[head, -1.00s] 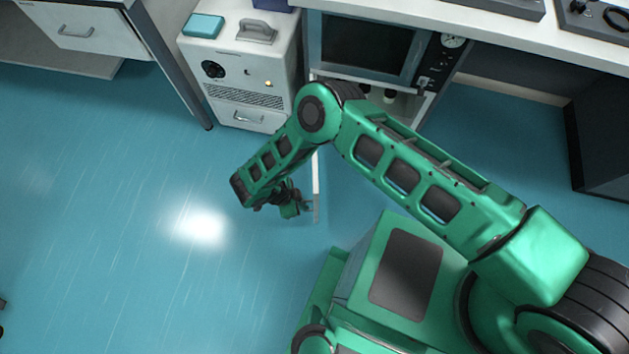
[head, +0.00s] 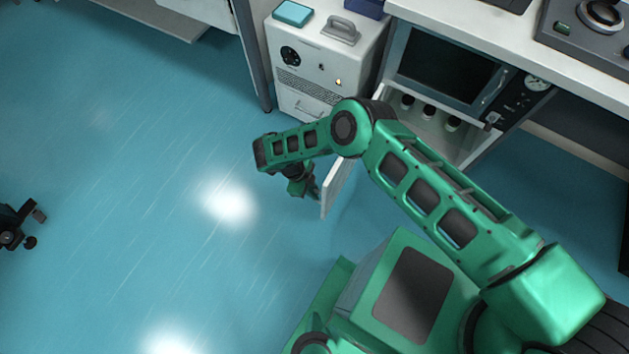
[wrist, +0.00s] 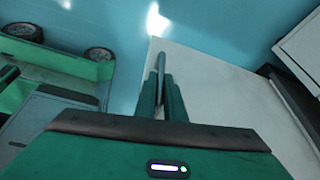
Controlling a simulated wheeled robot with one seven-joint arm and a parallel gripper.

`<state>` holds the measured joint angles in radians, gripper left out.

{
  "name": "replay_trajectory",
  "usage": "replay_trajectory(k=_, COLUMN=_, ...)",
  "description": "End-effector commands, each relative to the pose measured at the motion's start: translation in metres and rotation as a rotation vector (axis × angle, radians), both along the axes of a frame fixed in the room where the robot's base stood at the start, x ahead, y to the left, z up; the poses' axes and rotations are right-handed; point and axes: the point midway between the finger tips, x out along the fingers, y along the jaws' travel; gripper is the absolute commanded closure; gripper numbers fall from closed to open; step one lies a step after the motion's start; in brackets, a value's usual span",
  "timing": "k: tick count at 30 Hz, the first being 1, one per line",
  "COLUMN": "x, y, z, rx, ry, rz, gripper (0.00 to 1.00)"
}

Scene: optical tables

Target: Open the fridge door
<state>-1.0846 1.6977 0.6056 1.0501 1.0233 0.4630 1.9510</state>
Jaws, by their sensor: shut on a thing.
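The fridge door (head: 338,185) stands swung out from the fridge under the bench, its white panel seen nearly edge-on in the head view. In the wrist view the door's broad white face (wrist: 225,95) fills the middle and right. The fridge interior (head: 430,124) shows with several dark-capped bottles inside. My gripper (head: 312,188) is beside the door's outer end. In the wrist view my gripper (wrist: 162,92) is shut on the door handle (wrist: 168,62), a slim grey bar between the fingers. My arm hides part of the door and its hinge side.
A white wheeled-looking cabinet unit (head: 325,60) with a teal box (head: 293,13) on top stands left of the fridge. A dark-windowed appliance (head: 445,65) sits above the fridge opening. The blue floor (head: 130,180) at left is clear, with a dark chair base (head: 18,225) at its edge.

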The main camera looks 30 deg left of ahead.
Motion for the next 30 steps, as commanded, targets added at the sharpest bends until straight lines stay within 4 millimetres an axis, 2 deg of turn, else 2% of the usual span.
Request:
replay_trajectory(k=4, x=-0.002, y=-0.001, z=-0.002, rx=0.001, ry=0.006, rz=0.002, gripper=1.00)
replay_trajectory(k=5, x=-0.002, y=-0.001, z=-0.001, rx=0.001, ry=0.006, rz=0.002, gripper=0.86)
replay_trajectory(k=6, x=-0.002, y=-0.001, z=-0.001, rx=0.000, ry=0.005, rz=0.002, gripper=0.76)
replay_trajectory(k=7, x=-0.001, y=-0.001, z=-0.001, rx=0.000, ry=0.004, rz=0.002, gripper=0.72)
replay_trajectory(k=19, x=0.000, y=0.002, z=0.006, rx=0.002, ry=0.001, rz=0.001, gripper=0.72)
replay_trajectory(k=23, x=-0.002, y=0.010, z=0.023, rx=0.004, ry=0.002, rz=0.001, gripper=0.72)
replay_trajectory(k=30, x=-0.006, y=0.027, z=0.065, rx=0.003, ry=0.003, rz=0.001, gripper=0.72)
